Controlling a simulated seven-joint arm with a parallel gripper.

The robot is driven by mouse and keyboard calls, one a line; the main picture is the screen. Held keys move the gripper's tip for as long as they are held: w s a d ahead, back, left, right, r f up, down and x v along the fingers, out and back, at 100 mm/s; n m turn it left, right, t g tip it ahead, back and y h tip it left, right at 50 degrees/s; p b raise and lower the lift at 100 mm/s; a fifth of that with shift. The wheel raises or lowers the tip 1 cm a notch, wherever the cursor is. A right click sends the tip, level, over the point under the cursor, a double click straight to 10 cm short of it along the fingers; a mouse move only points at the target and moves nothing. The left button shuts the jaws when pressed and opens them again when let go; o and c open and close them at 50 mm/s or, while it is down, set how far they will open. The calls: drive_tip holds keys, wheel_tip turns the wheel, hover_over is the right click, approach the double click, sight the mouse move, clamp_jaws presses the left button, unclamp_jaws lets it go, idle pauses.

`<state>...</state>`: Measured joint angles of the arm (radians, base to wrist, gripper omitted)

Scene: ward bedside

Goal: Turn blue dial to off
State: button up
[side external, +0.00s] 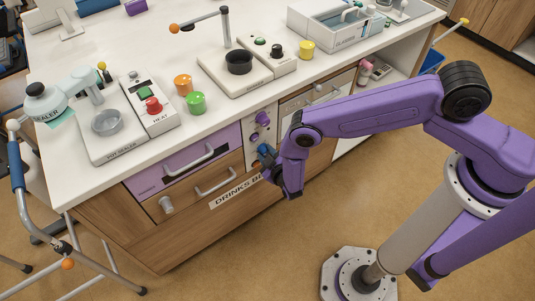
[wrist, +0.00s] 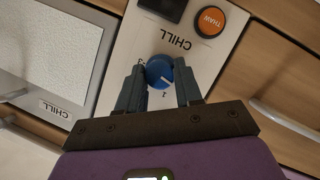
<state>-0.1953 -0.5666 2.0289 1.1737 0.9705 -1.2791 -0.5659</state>
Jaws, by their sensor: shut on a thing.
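The blue dial (wrist: 160,72) is on a pale panel (wrist: 128,52) marked CHILL in the wrist view. It has a white pointer line, and a 1 shows beside it; its other markings are partly hidden by my fingers. My gripper (wrist: 159,84) is shut on the dial, one finger on each side. In the side view my gripper (side external: 266,160) is at the cabinet front, at the lower part of the panel, and it covers most of the dial there.
An orange THAW button (wrist: 210,21) and a dark display (wrist: 163,8) are near the dial on the panel. Purple knobs (side external: 262,118) sit above it. The floor around my base is clear.

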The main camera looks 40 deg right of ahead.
drive_tip(key=shift+n, duration=0.3)
idle(0.4)
drive_tip(key=o, duration=1)
drive_tip(key=shift+o, duration=0.2)
drive_tip(key=v, duration=1.7)
drive_tip(key=shift+s+a, duration=0.25)
drive_tip(key=shift+s, duration=0.05)
drive_tip(key=shift+f, duration=0.15)
